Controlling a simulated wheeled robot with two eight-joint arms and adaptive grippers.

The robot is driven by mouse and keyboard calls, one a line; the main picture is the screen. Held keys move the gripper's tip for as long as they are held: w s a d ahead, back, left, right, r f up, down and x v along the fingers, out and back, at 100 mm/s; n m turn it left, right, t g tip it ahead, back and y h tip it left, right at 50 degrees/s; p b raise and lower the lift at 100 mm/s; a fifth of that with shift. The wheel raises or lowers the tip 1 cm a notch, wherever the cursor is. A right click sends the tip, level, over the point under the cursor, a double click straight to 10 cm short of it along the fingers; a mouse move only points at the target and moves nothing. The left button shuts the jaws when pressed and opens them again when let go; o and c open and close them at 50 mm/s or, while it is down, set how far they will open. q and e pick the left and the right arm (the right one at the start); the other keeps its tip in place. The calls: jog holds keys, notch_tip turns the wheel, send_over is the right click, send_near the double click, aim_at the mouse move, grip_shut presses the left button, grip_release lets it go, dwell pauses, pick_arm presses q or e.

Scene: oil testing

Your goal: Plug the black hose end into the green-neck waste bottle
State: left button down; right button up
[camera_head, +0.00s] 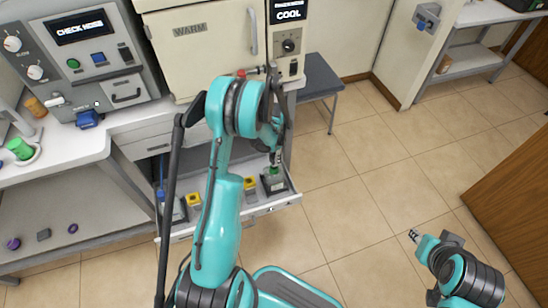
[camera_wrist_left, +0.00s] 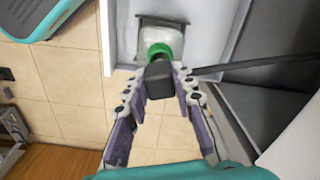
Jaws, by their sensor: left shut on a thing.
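The green-neck waste bottle (camera_head: 274,183) stands in the open drawer at its right end. In the left wrist view its green neck (camera_wrist_left: 159,51) shows above a pale, clear body. My left gripper (camera_head: 277,158) is directly over this bottle. In the left wrist view the gripper (camera_wrist_left: 160,90) is shut on the black hose end (camera_wrist_left: 159,78), which lines up with the green neck and partly covers it. I cannot tell whether the end is inside the neck or just touching it. The black hose (camera_wrist_left: 265,63) runs off to the right. My right gripper (camera_head: 416,237) is low at the right, away from the bottles.
The open drawer (camera_head: 262,210) also holds yellow-capped bottles (camera_head: 250,183) and a blue-topped one (camera_head: 160,195). A cream cabinet marked WARM (camera_head: 190,50) stands behind. A grey machine reading CHECK HOSE (camera_head: 90,55) is at left. The tiled floor at right is clear.

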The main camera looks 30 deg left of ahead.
pick_arm(q)
jog(key=shift+f, duration=0.25)
dwell(0.4)
jog(key=shift+f+b, duration=0.3)
jog(key=shift+b, duration=0.3)
jog(key=shift+f, duration=0.95)
jog(key=c, duration=1.2)
grip_release()
jog(key=shift+r, duration=0.15)
notch_tip(320, 180, up, 12)
jog(key=shift+f, duration=0.1)
